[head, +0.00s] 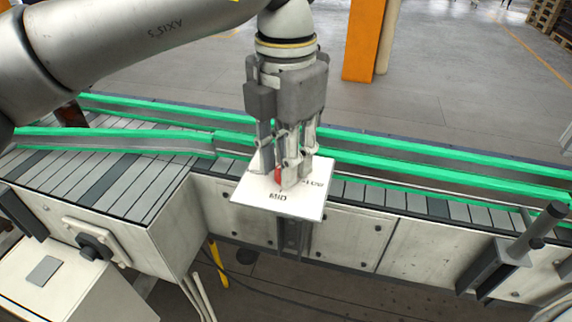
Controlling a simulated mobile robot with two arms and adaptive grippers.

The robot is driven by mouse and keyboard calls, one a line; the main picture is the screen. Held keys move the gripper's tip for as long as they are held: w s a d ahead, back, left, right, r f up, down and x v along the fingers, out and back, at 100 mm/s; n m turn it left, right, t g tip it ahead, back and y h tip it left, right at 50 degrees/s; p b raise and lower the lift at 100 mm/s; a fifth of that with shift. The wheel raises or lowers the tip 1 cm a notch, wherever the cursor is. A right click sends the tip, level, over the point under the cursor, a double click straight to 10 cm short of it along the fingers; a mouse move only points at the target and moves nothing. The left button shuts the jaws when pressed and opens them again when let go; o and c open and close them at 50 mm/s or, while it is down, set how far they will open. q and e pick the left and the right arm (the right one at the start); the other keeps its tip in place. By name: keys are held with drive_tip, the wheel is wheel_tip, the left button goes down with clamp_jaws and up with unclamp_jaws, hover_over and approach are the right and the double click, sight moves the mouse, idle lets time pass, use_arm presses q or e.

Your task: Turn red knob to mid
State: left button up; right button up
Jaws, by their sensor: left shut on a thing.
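The red knob (279,177) stands on a white plate (300,209) in front of the conveyor. The plate carries the word MID near its front edge and another, partly hidden word at its right side. My left gripper (280,180) comes straight down over the plate and is shut on the red knob. Its fingers cover most of the knob, so only a small red part shows. I cannot tell exactly which way the knob points. My right gripper is not in view.
A conveyor with green side rails (400,165) runs behind the plate from left to right. A grey post on a bracket (527,236) stands at the right. A white box (60,284) is at the lower left. An orange pillar (364,40) stands behind.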

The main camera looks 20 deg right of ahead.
use_arm(q)
drive_tip(key=n+b, duration=0.2)
drive_tip(key=n, duration=0.3)
drive_tip(key=shift+n, duration=0.3)
idle(0.5)
drive_tip(key=o, duration=1.1)
drive_tip(key=shift+c, duration=0.2)
wheel_tip(320, 180, up, 12)
